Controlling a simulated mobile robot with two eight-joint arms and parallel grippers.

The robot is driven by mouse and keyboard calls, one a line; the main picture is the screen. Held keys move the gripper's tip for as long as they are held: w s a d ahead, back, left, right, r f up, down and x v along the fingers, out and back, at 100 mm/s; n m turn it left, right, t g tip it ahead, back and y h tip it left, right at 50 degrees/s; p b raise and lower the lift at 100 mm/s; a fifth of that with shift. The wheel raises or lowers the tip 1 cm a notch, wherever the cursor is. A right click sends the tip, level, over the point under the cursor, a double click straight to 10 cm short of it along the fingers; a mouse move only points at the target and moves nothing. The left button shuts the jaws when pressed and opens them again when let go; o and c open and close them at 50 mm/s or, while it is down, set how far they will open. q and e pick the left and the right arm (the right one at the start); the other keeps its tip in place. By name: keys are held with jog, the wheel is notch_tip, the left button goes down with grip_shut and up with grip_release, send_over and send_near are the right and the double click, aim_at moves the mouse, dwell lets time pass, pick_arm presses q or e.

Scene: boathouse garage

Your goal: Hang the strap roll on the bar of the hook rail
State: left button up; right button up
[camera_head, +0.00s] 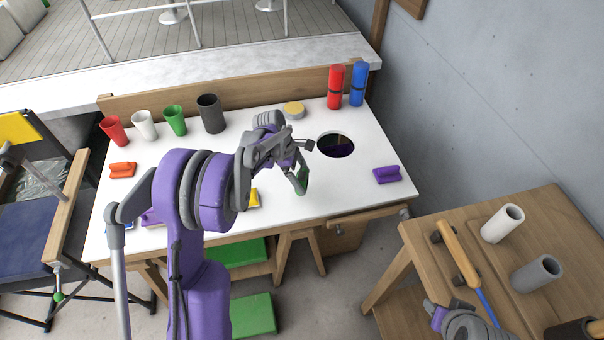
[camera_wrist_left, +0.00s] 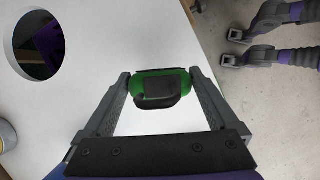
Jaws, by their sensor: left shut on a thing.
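My left gripper (camera_head: 300,185) is above the white table, left of and in front of its round hole. It is shut on a green piece with a dark band (camera_head: 303,178), which I take to be the strap roll. In the left wrist view the strap roll (camera_wrist_left: 150,88) sits between both fingertips (camera_wrist_left: 160,85), its dark part facing the camera. I cannot make out for certain a hook rail or its bar. Part of my right arm (camera_head: 462,320) shows at the bottom right; its fingertips are not clear.
The white table (camera_head: 240,150) has a round hole (camera_head: 335,144). Several cups stand at its back left; a red cylinder (camera_head: 336,86) and a blue cylinder (camera_head: 357,84) stand at the back right. A purple block (camera_head: 387,174) lies right. A wooden bench (camera_head: 420,235) stands front right.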

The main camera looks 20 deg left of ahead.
pick_arm(q)
jog(key=shift+f, duration=0.8)
jog(key=shift+f, duration=0.15)
jog(key=shift+f+b, duration=0.6)
jog(key=shift+b, duration=0.15)
jog(key=shift+f, duration=0.3)
jog(key=o, duration=1.1)
jog(key=shift+o, duration=0.2)
jog(key=shift+r, duration=0.15)
